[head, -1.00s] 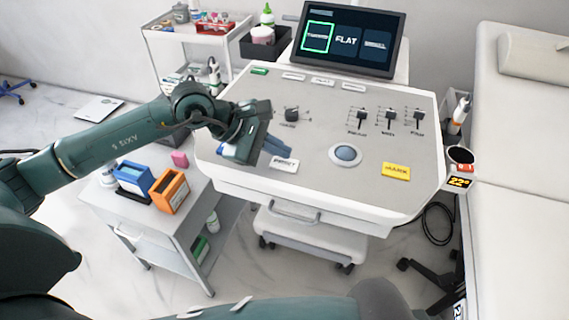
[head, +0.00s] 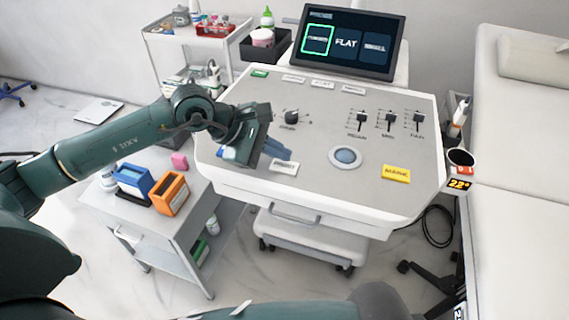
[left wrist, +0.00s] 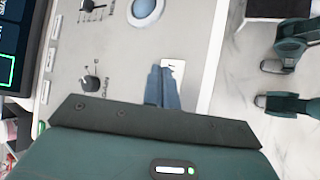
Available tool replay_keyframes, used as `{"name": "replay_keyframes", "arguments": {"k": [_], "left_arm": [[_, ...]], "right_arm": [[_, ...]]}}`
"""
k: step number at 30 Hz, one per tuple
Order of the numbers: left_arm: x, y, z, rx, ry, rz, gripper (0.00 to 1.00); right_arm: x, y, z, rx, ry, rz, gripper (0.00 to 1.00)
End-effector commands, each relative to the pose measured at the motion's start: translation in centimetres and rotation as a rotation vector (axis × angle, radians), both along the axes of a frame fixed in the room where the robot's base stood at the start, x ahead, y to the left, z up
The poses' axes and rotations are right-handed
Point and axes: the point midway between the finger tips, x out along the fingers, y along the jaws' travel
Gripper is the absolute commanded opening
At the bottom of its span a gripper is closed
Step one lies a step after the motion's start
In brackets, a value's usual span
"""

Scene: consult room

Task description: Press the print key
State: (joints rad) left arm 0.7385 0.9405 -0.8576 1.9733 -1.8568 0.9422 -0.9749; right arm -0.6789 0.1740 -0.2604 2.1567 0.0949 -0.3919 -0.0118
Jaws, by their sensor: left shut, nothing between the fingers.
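The print key (head: 284,169) is a small white key at the front left of the grey console panel (head: 320,130). It also shows in the left wrist view (left wrist: 174,68), partly hidden by my fingers. My left gripper (head: 288,155) is shut and empty, with its fingertips just behind the key in the head view. In the left wrist view the fingertips (left wrist: 162,69) overlap the key's edge; I cannot tell whether they touch it. My right gripper (left wrist: 262,83) shows at the right of the left wrist view, fingers apart, away from the console.
A round blue trackball (head: 345,157) and a yellow key (head: 396,174) lie right of the print key. A knob (head: 292,117) and several sliders stand behind. The monitor (head: 347,42) is at the back. A low cart (head: 137,207) with boxes stands left.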

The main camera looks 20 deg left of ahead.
Motion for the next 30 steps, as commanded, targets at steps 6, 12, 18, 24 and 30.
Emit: {"name": "replay_keyframes", "arguments": {"k": [6, 12, 18, 24, 30], "left_arm": [[0.0, 0.0, 0.0, 0.0, 0.0, 0.0, 0.0], [0.0, 0.0, 0.0, 0.0, 0.0, 0.0, 0.0], [0.0, 0.0, 0.0, 0.0, 0.0, 0.0, 0.0], [0.0, 0.0, -0.2, 0.0, 0.0, 0.0, 0.0], [0.0, 0.0, -0.9, 0.0, 0.0, 0.0, 0.0]], "right_arm": [[0.0, 0.0, 0.0, 0.0, 0.001, 0.0, 0.0], [0.0, 0.0, 0.0, 0.0, 0.001, 0.0, 0.0], [0.0, 0.0, 0.0, 0.0, 0.001, 0.0, 0.0], [0.0, 0.0, -0.3, -0.001, 0.001, -0.001, 0.0], [0.0, -0.1, -1.2, 0.0, 0.0, -0.001, 0.0]]}}
